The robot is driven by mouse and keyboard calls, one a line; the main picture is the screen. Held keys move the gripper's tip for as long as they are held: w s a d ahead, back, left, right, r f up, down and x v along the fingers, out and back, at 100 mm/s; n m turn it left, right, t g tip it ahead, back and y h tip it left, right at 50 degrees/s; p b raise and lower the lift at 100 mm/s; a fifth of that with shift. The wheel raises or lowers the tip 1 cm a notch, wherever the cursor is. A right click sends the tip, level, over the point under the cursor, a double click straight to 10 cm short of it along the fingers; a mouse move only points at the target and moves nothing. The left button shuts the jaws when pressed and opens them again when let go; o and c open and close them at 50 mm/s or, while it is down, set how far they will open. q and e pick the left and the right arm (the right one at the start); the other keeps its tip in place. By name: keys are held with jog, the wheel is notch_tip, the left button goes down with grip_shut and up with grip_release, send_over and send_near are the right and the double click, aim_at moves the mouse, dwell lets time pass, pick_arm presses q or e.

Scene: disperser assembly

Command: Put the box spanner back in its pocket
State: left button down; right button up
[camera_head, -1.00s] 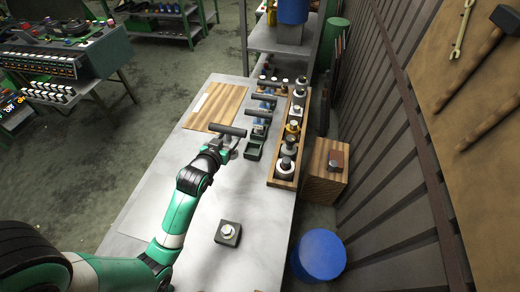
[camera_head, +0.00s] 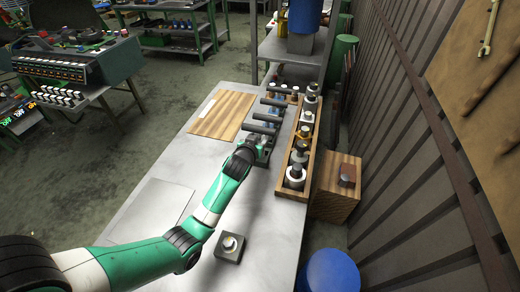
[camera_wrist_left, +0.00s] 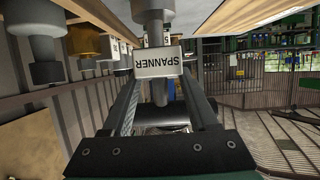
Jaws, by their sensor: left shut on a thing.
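The box spanner (camera_head: 259,128) has a dark crossbar handle and is in my left gripper (camera_head: 262,147), at the near end of a row of similar T-handled tools. In the left wrist view its grey shaft (camera_wrist_left: 158,92) stands between the two fingers, which are shut on it. A white label reading SPANNER (camera_wrist_left: 158,65) shows at the shaft. The dark green pocket at the near end of the row is mostly hidden behind my gripper, so I cannot tell whether the spanner's lower end is inside it. My right gripper is not in view.
A wooden rack (camera_head: 284,178) with several metal pieces stands close on the right of the row. A wooden board (camera_head: 222,114) lies to the left. A dark block with a round top (camera_head: 229,247) sits on the near tabletop. The middle of the table is clear.

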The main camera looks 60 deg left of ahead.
pick_arm(q)
jog(key=shift+w, duration=0.15)
jog(key=shift+w+a+f+b, duration=0.15)
jog(key=shift+f+b, duration=0.3)
jog(key=shift+f, duration=0.55)
jog(key=shift+w+f+b, duration=0.1)
jog(key=shift+f+b, duration=0.35)
jog(key=shift+f, duration=0.5)
jog(key=c, duration=0.6)
grip_release()
jog(key=shift+f, duration=0.2)
jog(key=o, duration=0.4)
jog(key=shift+o, duration=0.2)
jog(key=shift+r, duration=0.1)
